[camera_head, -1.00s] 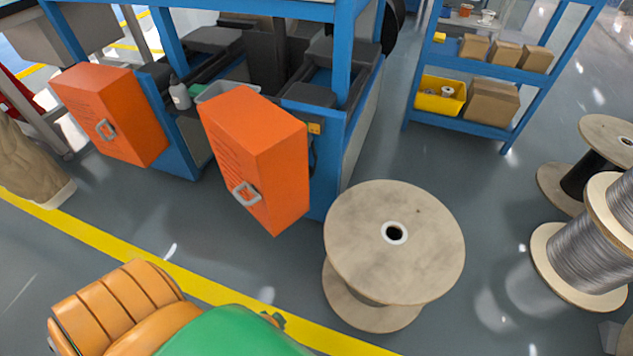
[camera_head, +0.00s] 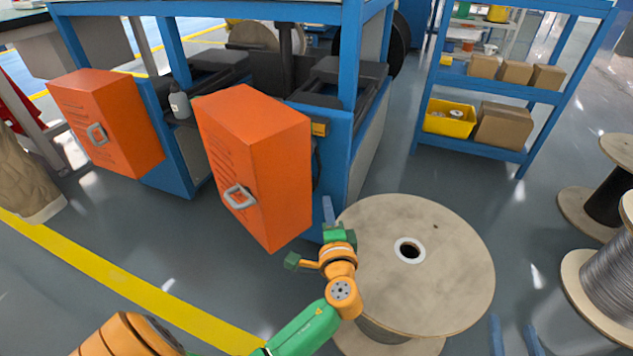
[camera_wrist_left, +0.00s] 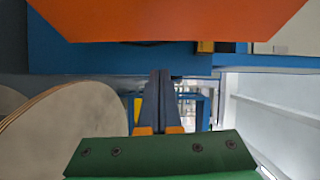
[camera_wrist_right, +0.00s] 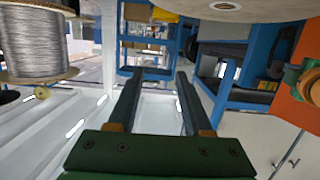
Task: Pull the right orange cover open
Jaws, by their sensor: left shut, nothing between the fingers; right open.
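The right orange cover (camera_head: 255,165) is a boxy orange panel on the blue machine, with a grey handle (camera_head: 239,196) low on its front; it looks closed. A left orange cover (camera_head: 107,122) with its own handle hangs to its left. My left gripper (camera_head: 328,208) is shut and empty, just right of the right cover's lower edge and clear of the handle. In the left wrist view its fingers (camera_wrist_left: 160,90) are together, with an orange surface (camera_wrist_left: 170,18) across the top. My right gripper (camera_head: 514,328) shows only its finger tips at the bottom; its fingers (camera_wrist_right: 157,85) are apart and empty.
A wooden spool (camera_head: 440,235) stands close beside my left gripper. Blue shelving (camera_head: 470,80) with boxes and a yellow bin (camera_head: 449,118) stands behind. More spools (camera_head: 608,265) are at the right. Grey floor is clear left of the spool.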

